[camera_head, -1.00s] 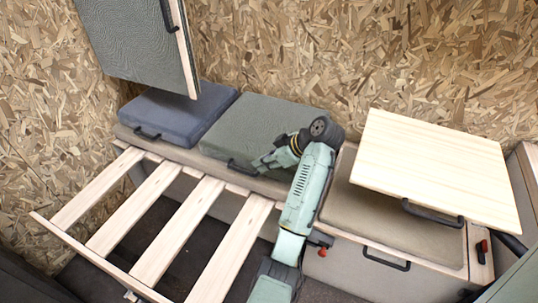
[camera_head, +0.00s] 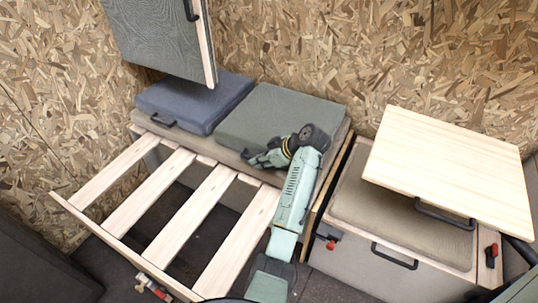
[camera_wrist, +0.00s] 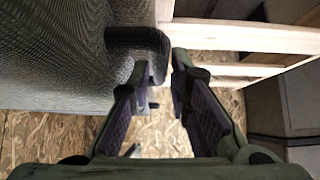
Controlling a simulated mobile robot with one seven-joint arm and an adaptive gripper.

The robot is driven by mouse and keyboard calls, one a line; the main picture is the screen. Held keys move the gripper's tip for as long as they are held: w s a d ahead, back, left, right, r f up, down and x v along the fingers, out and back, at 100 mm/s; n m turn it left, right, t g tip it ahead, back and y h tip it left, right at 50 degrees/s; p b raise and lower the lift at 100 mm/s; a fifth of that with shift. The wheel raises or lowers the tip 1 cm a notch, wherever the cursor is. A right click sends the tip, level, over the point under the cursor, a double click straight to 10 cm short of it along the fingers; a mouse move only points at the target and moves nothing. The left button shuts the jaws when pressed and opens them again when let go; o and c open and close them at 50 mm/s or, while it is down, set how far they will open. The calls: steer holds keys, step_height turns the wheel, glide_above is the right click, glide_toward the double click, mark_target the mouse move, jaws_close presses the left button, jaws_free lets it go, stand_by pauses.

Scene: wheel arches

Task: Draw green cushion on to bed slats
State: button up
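The green cushion (camera_head: 280,118) lies flat on the bench, right of the blue cushion. Its front edge is beside the inner ends of the bed slats (camera_head: 180,212). My gripper (camera_head: 252,160) is at the cushion's front edge, by its black handle, which it partly hides. In the wrist view the cushion (camera_wrist: 50,55) fills the upper left. Its handle (camera_wrist: 135,40) reaches to the fingertips of my gripper (camera_wrist: 162,70). The fingers stand apart with a gap between them. I cannot tell whether either finger touches the handle. Pale slats (camera_wrist: 240,35) show at the right.
The blue cushion (camera_head: 195,102) lies left of the green one. A grey-green panel (camera_head: 155,40) hangs above it. At the right, a pale wooden board (camera_head: 450,165) with a black handle is above a beige cushion (camera_head: 385,215). Open gaps lie between the slats.

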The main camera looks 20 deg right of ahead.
steer(key=shift+x, duration=0.85)
jaws_close()
